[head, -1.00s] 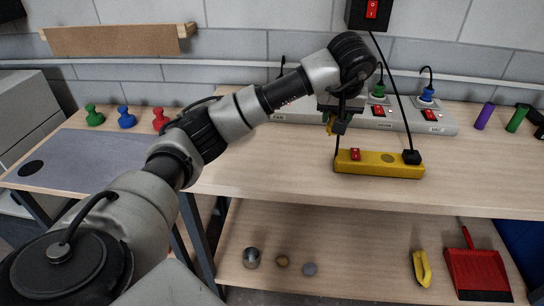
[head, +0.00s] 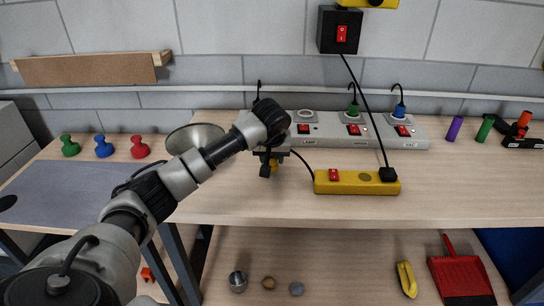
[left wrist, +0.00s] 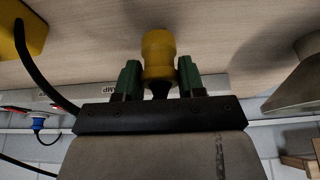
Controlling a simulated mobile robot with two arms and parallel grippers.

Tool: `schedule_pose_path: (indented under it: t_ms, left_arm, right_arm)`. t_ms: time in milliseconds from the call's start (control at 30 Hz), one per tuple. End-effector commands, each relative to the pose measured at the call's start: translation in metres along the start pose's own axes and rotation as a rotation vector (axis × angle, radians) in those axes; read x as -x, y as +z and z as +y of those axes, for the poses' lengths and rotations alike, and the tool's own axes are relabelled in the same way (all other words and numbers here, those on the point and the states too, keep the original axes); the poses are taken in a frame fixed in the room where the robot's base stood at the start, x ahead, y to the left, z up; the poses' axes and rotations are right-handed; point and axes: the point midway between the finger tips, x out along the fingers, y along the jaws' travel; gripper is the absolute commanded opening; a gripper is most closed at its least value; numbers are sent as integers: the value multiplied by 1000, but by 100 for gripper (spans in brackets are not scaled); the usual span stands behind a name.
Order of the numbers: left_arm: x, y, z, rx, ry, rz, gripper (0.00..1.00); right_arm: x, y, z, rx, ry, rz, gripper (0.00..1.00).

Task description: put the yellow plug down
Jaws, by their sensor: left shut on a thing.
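My left gripper (head: 266,168) is over the wooden bench, to the left of the yellow power strip (head: 350,187). It is shut on the yellow plug (head: 274,164), which the wrist and fingers partly hide in the head view. In the left wrist view the yellow plug (left wrist: 158,52) sits between the two green fingers of the gripper (left wrist: 158,78), its rounded end towards the bench top (left wrist: 225,30). I cannot tell whether it touches the wood. My right gripper is not in view.
The grey socket strip (head: 345,135) stands behind, with green (head: 353,110) and blue (head: 399,110) plugs in it. A metal lamp shade (head: 190,134) is left of the gripper. A black cord (head: 303,164) leaves the yellow strip's left end. Bare wood (head: 235,198) lies in front.

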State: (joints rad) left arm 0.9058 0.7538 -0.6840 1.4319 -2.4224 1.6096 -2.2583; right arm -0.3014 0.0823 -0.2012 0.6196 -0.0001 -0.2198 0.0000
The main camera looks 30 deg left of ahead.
Motion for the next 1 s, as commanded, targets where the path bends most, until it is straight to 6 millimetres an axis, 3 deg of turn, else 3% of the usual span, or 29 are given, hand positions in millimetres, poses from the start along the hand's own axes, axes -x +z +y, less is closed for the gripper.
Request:
schedule_pose_path:
  t_ms: [767,800,933,1000]
  left_arm:
    - [-19,8,0,0,1,2,11]
    - [-19,8,0,0,1,1,44]
    - [-18,8,0,0,1,1,64]
    - [-18,8,0,0,1,1,65]
  right_arm:
    - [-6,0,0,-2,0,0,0]
    - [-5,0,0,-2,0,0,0]
    - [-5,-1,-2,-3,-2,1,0]
    - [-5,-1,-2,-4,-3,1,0]
